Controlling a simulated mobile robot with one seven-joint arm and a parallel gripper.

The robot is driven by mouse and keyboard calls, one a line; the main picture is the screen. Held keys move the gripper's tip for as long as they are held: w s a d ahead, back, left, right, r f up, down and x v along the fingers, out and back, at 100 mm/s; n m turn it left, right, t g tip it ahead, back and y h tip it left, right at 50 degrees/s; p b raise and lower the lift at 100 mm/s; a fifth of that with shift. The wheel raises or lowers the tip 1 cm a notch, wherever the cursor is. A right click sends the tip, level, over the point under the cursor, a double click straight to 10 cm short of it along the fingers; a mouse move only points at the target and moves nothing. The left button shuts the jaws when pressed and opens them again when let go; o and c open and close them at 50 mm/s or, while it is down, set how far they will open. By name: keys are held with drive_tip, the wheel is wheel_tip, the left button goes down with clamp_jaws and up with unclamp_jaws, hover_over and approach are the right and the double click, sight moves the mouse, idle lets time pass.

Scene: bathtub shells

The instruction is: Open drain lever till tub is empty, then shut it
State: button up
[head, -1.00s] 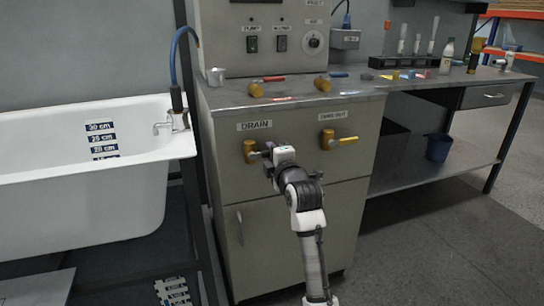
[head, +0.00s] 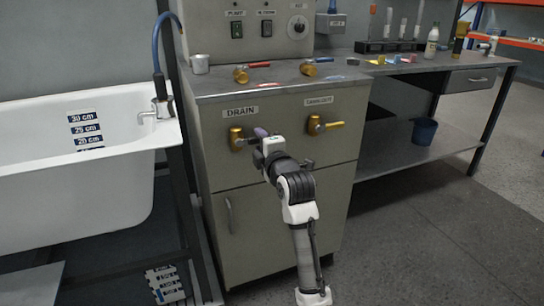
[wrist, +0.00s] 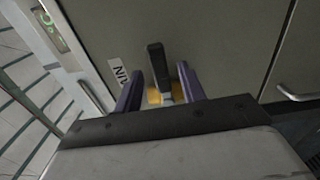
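The drain lever (head: 236,138) is a brass valve under the DRAIN label on the grey cabinet front. In the wrist view its dark handle (wrist: 157,64) stands between my two purple fingers, with the brass body behind. My gripper (wrist: 160,90) is open around the handle, with a gap showing on each side. In the head view my gripper (head: 256,134) is right beside the valve and hides part of the handle. The white bathtub (head: 70,215) is at the left. Its depth scale (head: 86,130) shows 30, 25 and 20 cm; I cannot make out a water surface.
A second brass valve (head: 315,125) with a yellow handle sits to the right on the same cabinet. A dark frame post (head: 185,190) stands between tub and cabinet. The floor at the right is clear.

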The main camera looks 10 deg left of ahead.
drive_tip(key=v, duration=1.1)
drive_tip(key=shift+s, duration=0.15)
drive_tip(key=shift+d, duration=0.15)
